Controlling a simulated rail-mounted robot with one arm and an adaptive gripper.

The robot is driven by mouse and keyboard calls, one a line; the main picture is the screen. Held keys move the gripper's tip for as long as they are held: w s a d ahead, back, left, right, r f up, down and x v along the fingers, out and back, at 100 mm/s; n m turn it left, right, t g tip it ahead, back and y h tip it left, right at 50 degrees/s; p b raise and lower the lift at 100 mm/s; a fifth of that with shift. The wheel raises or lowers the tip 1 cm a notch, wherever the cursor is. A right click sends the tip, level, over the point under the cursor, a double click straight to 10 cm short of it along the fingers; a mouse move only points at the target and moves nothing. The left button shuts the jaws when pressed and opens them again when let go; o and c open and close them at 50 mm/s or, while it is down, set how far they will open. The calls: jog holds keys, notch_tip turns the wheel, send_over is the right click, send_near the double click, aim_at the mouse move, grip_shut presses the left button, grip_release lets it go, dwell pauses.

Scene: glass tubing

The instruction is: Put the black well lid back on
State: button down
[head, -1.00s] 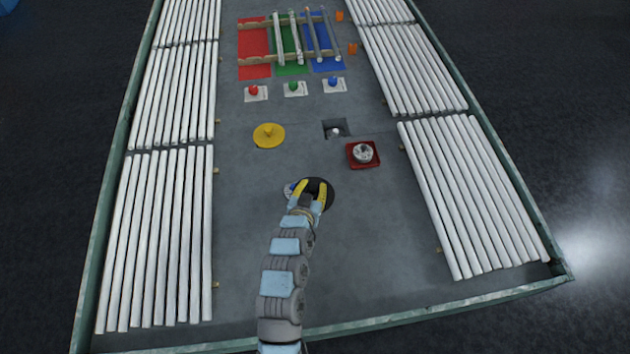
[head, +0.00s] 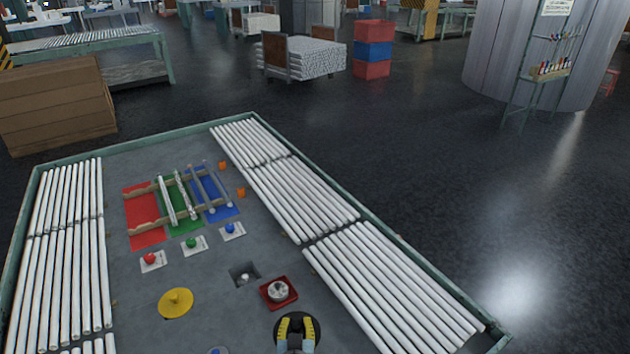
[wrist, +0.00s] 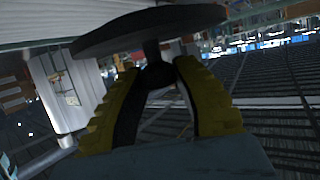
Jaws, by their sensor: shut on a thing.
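The black well lid (head: 315,334) is a round dark disc in my gripper (head: 296,322), near the bottom of the head view. In the wrist view the disc (wrist: 150,32) lies across the tips, and its dark knob (wrist: 154,74) is between the two yellow fingers of my gripper (wrist: 158,80). The fingers are shut on the knob. A square well (head: 243,274) in the grey table is uncovered, with a small pale thing inside. It lies up and left of my gripper. How high the lid is above the table I cannot tell.
A red square tray (head: 279,304) with a round metallic piece stands between well and gripper. A yellow disc with a knob (head: 175,303) lies left of the well. Red, green and blue buttons (head: 191,243) are beyond. White tubes (head: 390,285) line the right side.

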aim_at(317, 333)
jog(key=d, duration=0.1)
jog(key=d+r, duration=0.1)
jog(key=d, duration=0.3)
jog(key=shift+r, duration=0.25)
jog(key=shift+s+a+r+p, duration=0.1)
jog(key=shift+s+r+p, duration=0.05)
jog(key=shift+r+p, duration=0.45)
jog(key=shift+s+a+r+p, duration=0.15)
jog(key=shift+s+p, duration=0.1)
jog(key=shift+p, duration=0.25)
jog(key=s+r+p, duration=0.9)
jog(key=r+p, duration=0.5)
jog(key=p, duration=0.3)
jog(key=shift+s+r+p, duration=0.15)
jog(key=shift+s+p, duration=0.15)
jog(key=shift+s, duration=0.05)
